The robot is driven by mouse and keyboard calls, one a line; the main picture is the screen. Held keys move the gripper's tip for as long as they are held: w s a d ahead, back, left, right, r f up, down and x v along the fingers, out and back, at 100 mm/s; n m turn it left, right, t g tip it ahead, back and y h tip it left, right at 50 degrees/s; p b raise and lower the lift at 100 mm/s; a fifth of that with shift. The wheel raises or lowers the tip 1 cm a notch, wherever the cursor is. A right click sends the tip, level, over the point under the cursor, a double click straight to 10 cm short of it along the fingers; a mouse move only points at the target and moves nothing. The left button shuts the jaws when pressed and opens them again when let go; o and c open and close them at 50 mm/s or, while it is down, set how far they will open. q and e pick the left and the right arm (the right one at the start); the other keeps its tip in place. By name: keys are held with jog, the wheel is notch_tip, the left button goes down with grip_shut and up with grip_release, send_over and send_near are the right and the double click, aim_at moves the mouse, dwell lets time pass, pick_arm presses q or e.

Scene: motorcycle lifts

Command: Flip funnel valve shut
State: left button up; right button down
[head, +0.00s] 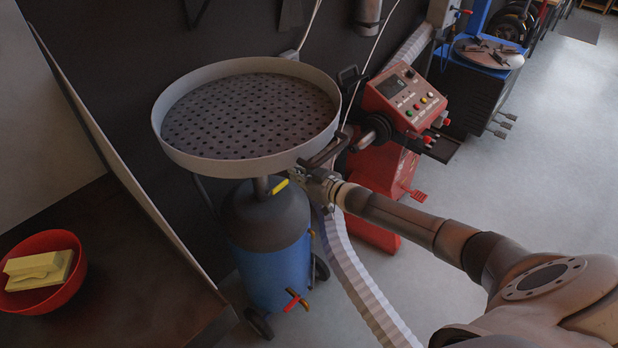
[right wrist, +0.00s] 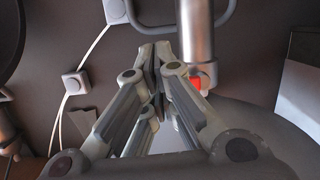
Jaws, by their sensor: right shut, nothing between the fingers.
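The drain funnel (head: 250,115) is a wide round pan with a perforated plate, on a stem above a grey and blue tank (head: 272,260). A small yellow lever (head: 278,187) shows by the stem just under the pan; I take it for the funnel valve's handle, slanted in the head view. My right gripper (head: 296,174) is just right of the stem and lever, under the pan's rim. In the right wrist view its fingers (right wrist: 154,50) are together and empty, beside a metal pipe (right wrist: 195,30) with a small red part (right wrist: 195,82). Contact with the lever cannot be told. My left gripper is out of view.
A handle bar (head: 328,150) sticks out from the pan close to my right gripper. A red machine with a control panel (head: 405,97) stands behind it. A white ribbed hose (head: 350,275) runs below my arm. A red bowl (head: 45,272) with yellow sponges sits on a bench at left.

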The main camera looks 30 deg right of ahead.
jog(key=shift+v, duration=2.4)
jog(key=shift+d, duration=0.1)
jog(key=s+d+f+m+g+h, duration=0.1)
jog(key=s+f+g+h, duration=0.1)
jog(key=s+f, duration=0.7)
jog(key=s+f+m+g+h, duration=0.15)
jog(key=s+f, duration=0.35)
jog(key=f, duration=0.7)
jog(key=s+d+f+g+h, duration=0.1)
jog(key=s+f+g, duration=0.2)
jog(key=s+f, duration=0.6)
jog(key=s+a+f+g, duration=0.2)
jog(key=s+f, duration=0.3)
jog(key=s, duration=0.5)
jog(key=s+a+f+g, duration=0.2)
jog(key=s+a+f, duration=0.2)
jog(key=s, duration=0.6)
jog(key=s+a+f+g, duration=0.3)
jog(key=s+f, duration=0.3)
jog(key=s, duration=0.5)
jog(key=shift+a+f, duration=0.25)
jog(key=shift+a, duration=0.15)
jog(key=shift+h, duration=0.25)
